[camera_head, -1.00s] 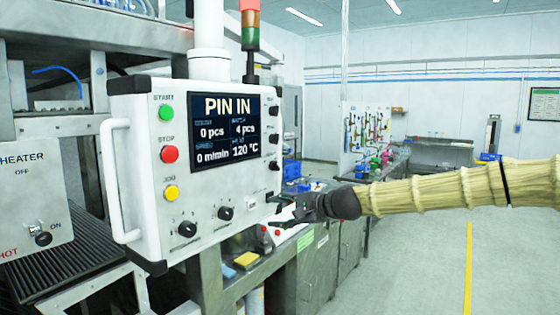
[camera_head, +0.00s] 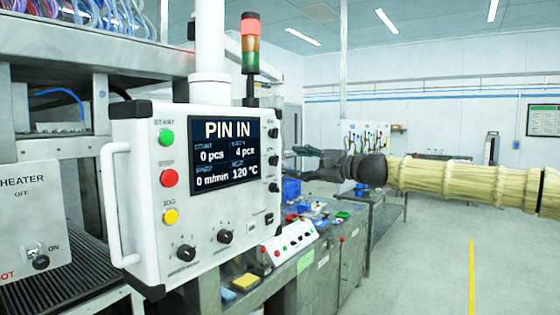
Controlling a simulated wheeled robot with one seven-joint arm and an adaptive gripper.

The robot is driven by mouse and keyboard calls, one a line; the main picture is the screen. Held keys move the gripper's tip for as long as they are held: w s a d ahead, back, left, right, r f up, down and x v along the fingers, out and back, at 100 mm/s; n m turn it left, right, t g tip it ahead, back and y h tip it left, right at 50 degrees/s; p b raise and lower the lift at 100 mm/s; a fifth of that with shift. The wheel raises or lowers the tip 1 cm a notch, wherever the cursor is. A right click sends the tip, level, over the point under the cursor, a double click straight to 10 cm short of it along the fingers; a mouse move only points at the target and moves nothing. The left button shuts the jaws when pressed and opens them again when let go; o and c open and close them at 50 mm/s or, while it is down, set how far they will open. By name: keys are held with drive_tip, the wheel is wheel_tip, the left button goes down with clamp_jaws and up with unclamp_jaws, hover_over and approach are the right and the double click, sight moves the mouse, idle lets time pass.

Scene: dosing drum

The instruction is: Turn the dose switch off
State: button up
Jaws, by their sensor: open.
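The white control panel (camera_head: 140,190) stands at left centre, its screen (camera_head: 225,150) reading "PIN IN". Its front has green, red and yellow buttons and two black knobs (camera_head: 225,237). Several dark switches (camera_head: 273,160) run down its narrow right side; their labels are too small to read, so I cannot tell which is the dose switch. My gripper (camera_head: 296,161) is just right of that side, pointing left with its fingers apart and nothing between them. I cannot tell whether a fingertip touches a switch.
A heater box (camera_head: 30,225) with an on/off switch is at the far left. A small sloped button box (camera_head: 290,243) sits on the bench below my gripper, near a yellow block (camera_head: 247,281). A signal tower (camera_head: 250,55) shows red on top. Open floor lies right.

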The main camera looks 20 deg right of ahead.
sight(277, 161)
drive_tip(key=shift+p+x, duration=0.95)
drive_tip(key=shift+x, duration=2.55)
drive_tip(key=c, duration=1)
